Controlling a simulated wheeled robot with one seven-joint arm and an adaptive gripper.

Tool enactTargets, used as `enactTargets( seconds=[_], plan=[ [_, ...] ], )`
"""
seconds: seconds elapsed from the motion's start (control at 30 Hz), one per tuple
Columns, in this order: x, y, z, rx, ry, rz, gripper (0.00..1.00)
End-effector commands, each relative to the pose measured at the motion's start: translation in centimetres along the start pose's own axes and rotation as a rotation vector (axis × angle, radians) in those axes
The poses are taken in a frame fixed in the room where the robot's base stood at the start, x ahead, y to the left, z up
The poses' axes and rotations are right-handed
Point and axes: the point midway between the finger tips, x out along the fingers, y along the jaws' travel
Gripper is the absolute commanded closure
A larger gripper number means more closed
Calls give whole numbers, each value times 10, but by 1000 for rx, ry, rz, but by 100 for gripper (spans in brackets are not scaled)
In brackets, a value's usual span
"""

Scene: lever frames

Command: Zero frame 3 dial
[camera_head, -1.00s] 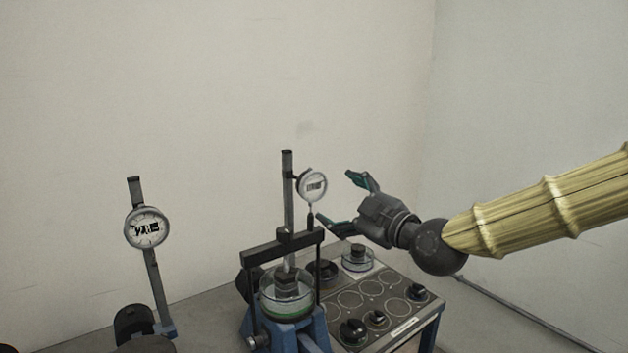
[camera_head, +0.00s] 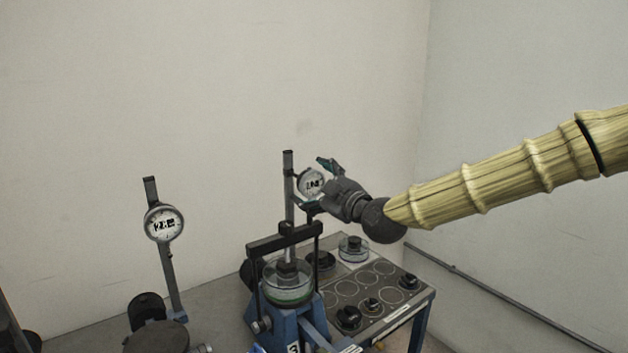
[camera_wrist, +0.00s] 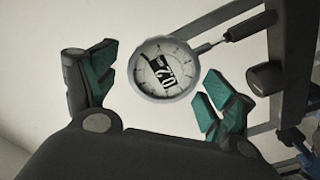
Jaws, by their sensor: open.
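The frame 3 dial (camera_head: 307,186) is a round white gauge on an upright post, above a blue lever frame (camera_head: 291,318) marked 3. In the wrist view the dial (camera_wrist: 166,66) faces me, with a dark printed label on its face, turned and hard to read. My gripper (camera_head: 315,183) is open around the dial. One fingertip shows at its upper right and one below it. In the wrist view my gripper (camera_wrist: 158,72) has one green-padded finger left of the dial and one at its lower right, with visible gaps. The dial's right side is partly hidden in the head view.
A second dial (camera_head: 164,223) stands on its own post at left. A black crossbar (camera_head: 284,238) and a glass dish (camera_head: 288,284) sit below the frame 3 dial. A panel (camera_head: 352,296) with black weights lies right of the frame, under my arm. The wall is behind.

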Motion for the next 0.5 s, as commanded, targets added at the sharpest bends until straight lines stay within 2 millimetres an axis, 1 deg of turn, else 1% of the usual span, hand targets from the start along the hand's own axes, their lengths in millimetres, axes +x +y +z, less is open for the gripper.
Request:
enactTargets(
  seconds=[0.1, 0.4, 0.43, 0.5],
  plan=[
    [5, -1, 2, 2, -2, -2, 16],
    [5, -1, 2, 1, -2, 0, 16],
    [6, -1, 2, 1, -2, -1, 20],
    [6, -1, 2, 1, -2, -1, 33]
  ],
)
